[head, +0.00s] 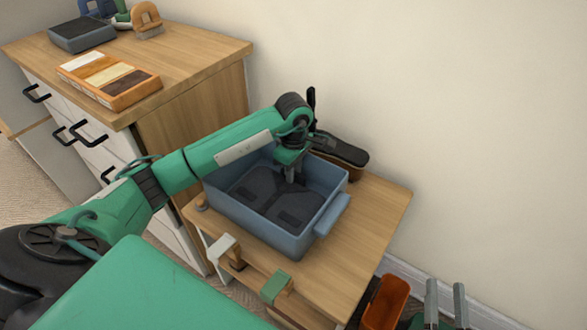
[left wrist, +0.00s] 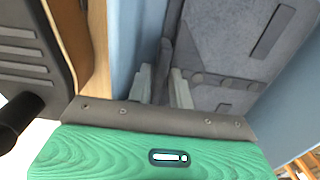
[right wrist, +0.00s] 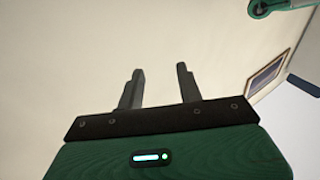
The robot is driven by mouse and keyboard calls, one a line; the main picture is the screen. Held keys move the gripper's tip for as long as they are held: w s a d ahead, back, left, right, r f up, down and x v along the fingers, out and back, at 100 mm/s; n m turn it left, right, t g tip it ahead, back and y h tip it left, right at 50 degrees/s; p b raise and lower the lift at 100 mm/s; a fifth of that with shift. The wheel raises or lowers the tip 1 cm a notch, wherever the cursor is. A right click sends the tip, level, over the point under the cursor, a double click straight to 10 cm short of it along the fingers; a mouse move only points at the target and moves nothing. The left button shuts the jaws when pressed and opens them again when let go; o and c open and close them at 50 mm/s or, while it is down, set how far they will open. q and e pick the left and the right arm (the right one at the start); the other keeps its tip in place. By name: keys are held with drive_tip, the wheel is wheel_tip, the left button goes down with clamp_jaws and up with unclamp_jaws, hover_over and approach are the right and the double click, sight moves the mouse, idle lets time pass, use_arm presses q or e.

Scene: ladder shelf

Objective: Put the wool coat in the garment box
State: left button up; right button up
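The garment box is a blue-grey open bin (head: 265,232) on a low wooden table. The wool coat (head: 297,213) is dark grey and lies folded flat inside the box. In the left wrist view the coat (left wrist: 222,45) shows round buttons and a dark slot, close to the box wall (left wrist: 132,35). My left gripper (head: 290,177) points down into the box. Its fingers (left wrist: 163,85) are close together on a dark upright strip that looks like a fold of the coat. My right gripper (head: 446,298) is empty and open, and faces the bare wall in its wrist view (right wrist: 159,75).
A dark brush or shoe-like item (head: 340,150) lies behind the box. A drawer cabinet (head: 190,120) at left carries an orange sectioned tray (head: 110,82) and a grey box (head: 82,35). An orange bin (head: 386,300) is low at right. The table's right part is clear.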

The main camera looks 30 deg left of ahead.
use_arm(q)
drive_tip(key=shift+r, duration=0.1)
